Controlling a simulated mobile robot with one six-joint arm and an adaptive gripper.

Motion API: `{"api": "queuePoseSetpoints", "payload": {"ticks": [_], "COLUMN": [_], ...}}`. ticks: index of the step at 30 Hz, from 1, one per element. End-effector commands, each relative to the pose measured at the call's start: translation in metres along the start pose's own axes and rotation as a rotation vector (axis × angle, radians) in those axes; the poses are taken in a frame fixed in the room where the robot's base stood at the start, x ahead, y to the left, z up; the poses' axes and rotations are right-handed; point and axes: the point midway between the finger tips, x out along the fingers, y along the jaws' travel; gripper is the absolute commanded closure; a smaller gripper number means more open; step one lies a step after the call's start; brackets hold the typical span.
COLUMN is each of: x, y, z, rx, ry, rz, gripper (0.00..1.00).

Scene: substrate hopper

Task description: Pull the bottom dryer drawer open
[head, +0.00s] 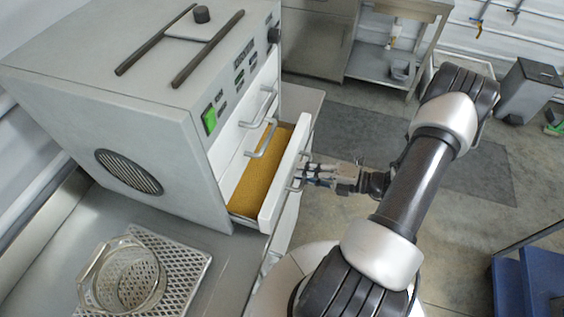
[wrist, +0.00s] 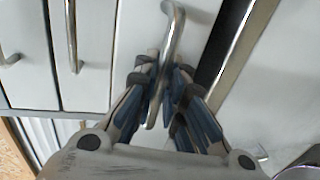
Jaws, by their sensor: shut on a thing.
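The grey dryer (head: 120,130) stands on a metal bench. Its bottom drawer (head: 287,175) is pulled out, and its inside shows a flat layer of yellow-brown granular material (head: 262,172). My gripper (head: 306,172) is at the drawer's front, shut on the bottom drawer handle (wrist: 172,45). In the wrist view my gripper (wrist: 165,70) has the curved metal bar between its blue-padded fingers. Part of the handle is hidden by the fingers.
Two upper drawer handles (head: 262,142) sit above the open drawer on closed fronts. Open floor (head: 350,120) lies to the right of the bench, with a blue container (head: 530,280) at the lower right.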

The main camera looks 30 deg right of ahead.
Motion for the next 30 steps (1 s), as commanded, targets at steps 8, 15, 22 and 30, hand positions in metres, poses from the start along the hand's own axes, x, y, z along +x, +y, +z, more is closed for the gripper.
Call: {"api": "queuePoseSetpoints", "payload": {"ticks": [8,15,22,30], "x": [-0.086,-0.132,-0.151,-0.154], "y": [-0.017,-0.027,-0.031,-0.031], "z": [0.001,0.0,0.0,0.0], "rx": [-0.001,0.0,0.001,0.001], "ry": [-0.007,-0.002,0.0,0.001], "rz": [0.0,0.0,0.001,0.001], "gripper": [1.0,1.0,1.0,1.0]}}
